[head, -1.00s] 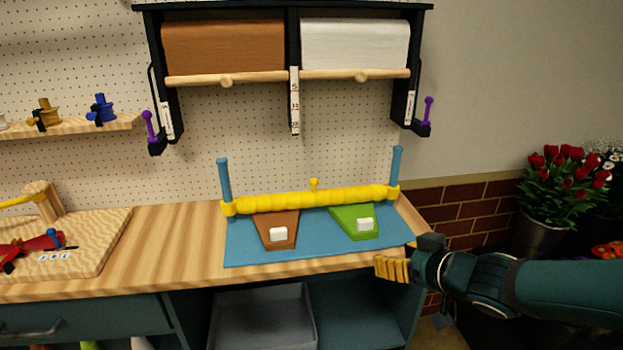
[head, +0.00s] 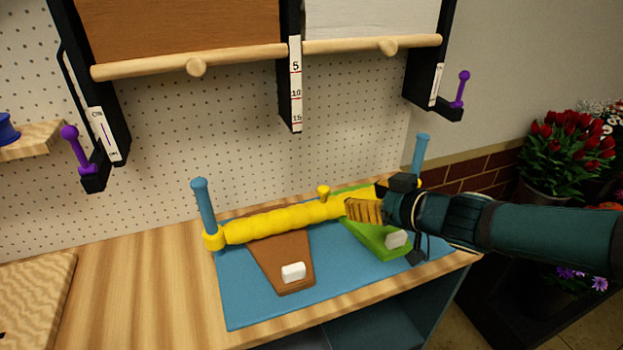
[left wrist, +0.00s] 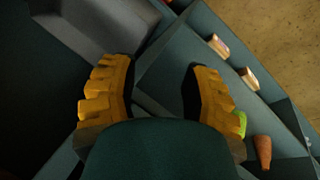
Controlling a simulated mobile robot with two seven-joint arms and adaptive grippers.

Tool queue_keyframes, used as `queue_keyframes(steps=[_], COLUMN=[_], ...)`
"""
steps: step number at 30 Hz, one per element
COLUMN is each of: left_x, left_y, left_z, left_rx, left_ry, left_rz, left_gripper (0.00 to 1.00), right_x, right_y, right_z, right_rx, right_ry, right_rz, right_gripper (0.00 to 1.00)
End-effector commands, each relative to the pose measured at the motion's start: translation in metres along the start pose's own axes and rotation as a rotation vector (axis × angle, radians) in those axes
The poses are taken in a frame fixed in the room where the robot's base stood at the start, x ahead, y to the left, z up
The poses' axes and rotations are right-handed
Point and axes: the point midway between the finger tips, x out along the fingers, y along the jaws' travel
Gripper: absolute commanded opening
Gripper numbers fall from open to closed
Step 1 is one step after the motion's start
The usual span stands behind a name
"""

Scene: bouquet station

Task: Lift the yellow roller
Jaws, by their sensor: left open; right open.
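The yellow roller (head: 283,222) lies across the back of a blue mat (head: 240,305) in the head view, between two blue posts (head: 205,207) with yellow collars. A small yellow knob stands on top of it. My right gripper (head: 362,210) is open, with its yellow fingers over or beside the roller's right part, and it hides that part. I cannot tell if it touches the roller. My left gripper (left wrist: 160,92) is open and empty in the left wrist view, over grey shelving, away from the roller.
A brown wedge (head: 280,258) and a green wedge (head: 372,240), each with a white block, lie on the mat in front of the roller. Above hangs a rack with brown and white paper rolls (head: 370,18).

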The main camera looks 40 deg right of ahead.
Motion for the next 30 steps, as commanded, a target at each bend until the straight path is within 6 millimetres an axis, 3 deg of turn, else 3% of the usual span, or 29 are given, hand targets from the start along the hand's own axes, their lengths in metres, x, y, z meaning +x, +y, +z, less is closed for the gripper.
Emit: queue_keyframes(steps=[12, 23, 30], left_x=[-0.011, -0.034, -0.011], left_y=[0.004, 0.012, 0.004], left_z=[0.001, 0.003, 0.002], left_rx=[-0.001, -0.003, -0.001], left_ry=[-0.005, -0.015, -0.008], left_rz=[0.000, 0.001, 0.000], left_gripper=[0.47, 0.47, 0.47], right_x=[0.027, 0.055, 0.104], right_y=[0.000, 0.000, 0.000], right_z=[0.000, -0.001, 0.003], right_rx=[0.002, 0.002, -0.002], right_ry=[-0.004, -0.006, -0.002], right_rz=[-0.002, 0.000, -0.001], right_gripper=[0.59, 0.59, 0.59])
